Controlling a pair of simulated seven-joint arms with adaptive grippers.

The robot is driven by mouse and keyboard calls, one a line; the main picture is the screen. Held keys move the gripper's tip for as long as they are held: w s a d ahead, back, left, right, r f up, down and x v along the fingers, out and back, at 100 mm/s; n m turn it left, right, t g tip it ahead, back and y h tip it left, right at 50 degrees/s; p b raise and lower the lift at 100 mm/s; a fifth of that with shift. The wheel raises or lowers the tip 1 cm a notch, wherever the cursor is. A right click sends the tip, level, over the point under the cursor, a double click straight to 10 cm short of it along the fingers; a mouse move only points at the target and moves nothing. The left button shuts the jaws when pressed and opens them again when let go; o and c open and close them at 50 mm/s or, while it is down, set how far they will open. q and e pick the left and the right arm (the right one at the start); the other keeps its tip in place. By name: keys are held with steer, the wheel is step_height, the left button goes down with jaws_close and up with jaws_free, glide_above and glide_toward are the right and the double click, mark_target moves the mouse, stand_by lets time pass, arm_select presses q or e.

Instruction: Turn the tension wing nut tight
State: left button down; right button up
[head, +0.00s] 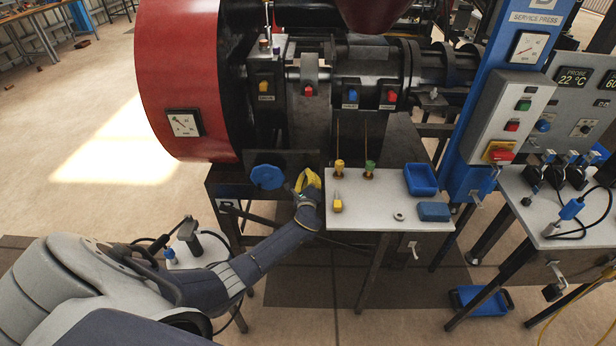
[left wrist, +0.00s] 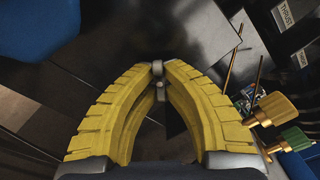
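My left gripper (head: 309,184) has yellow fingers and is at the front of the press, just right of a blue lobed knob (head: 267,177). In the left wrist view the fingertips (left wrist: 158,70) come close together with a small grey metal piece (left wrist: 157,68) between them. It looks like the wing nut, and the fingers appear shut on it. A second grey rounded part (left wrist: 160,90) shows just below, between the fingers. The wing nut cannot be made out in the head view, where the gripper covers that spot. My right gripper is not in view.
A pale shelf (head: 372,220) close to the right of the gripper holds yellow and green-topped pieces (head: 369,169), a blue tray (head: 420,180), a blue block (head: 433,211) and a ring (head: 399,216). A large red drum (head: 178,80) stands above left. Open floor lies at left.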

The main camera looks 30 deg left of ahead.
arm_select(q)
steer(key=shift+m, duration=0.6)
steer(key=c, duration=1.5)
jaws_free()
steer(key=shift+s, duration=0.1)
steer(key=v, duration=1.2)
